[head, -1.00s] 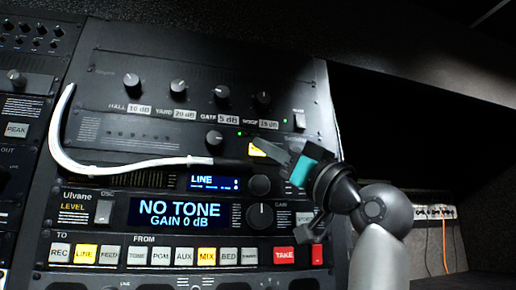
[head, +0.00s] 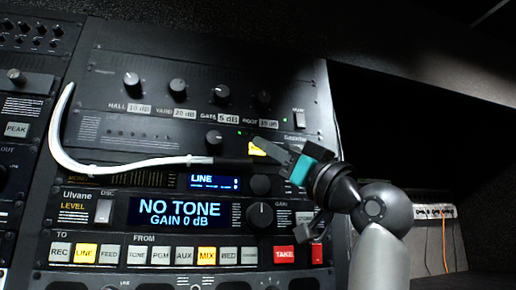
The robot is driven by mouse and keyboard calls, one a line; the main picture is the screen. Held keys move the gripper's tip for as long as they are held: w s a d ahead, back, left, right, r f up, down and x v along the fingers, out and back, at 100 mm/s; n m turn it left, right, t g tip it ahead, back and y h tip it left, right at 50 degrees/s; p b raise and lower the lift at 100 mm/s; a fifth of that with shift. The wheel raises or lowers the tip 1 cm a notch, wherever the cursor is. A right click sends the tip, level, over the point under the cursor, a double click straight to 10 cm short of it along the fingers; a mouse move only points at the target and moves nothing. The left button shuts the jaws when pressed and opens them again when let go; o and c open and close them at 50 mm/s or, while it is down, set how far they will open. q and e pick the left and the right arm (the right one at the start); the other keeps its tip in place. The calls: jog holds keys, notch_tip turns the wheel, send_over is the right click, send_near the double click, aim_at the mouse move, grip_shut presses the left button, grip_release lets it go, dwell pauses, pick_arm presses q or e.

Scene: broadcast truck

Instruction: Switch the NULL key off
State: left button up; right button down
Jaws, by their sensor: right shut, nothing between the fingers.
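My right gripper (head: 272,152) is shut and empty, with its fingers pointing left at the rack front. A yellow-lit key (head: 256,149) shows right beside the fingertips and is partly hidden by them. Its label cannot be read, so I cannot tell whether it is the NULL key. I cannot tell whether the fingers touch it. No readable NULL label shows elsewhere. My left gripper is out of view.
A white cable (head: 120,169) loops across the rack front and ends in a dark plug near my fingers. Below are the LINE display (head: 213,182), the NO TONE display (head: 178,212), knobs, and a row of keys with red TAKE (head: 284,253). A dark recess lies right.

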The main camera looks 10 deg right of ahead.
jog(key=shift+w, duration=0.15)
dwell(0.6)
jog(key=shift+w, duration=0.3)
jog(key=shift+w, duration=0.35)
dwell(0.5)
jog(key=shift+s, duration=0.8)
jog(key=s+b, duration=0.2)
jog(key=s, duration=0.3)
dwell(0.5)
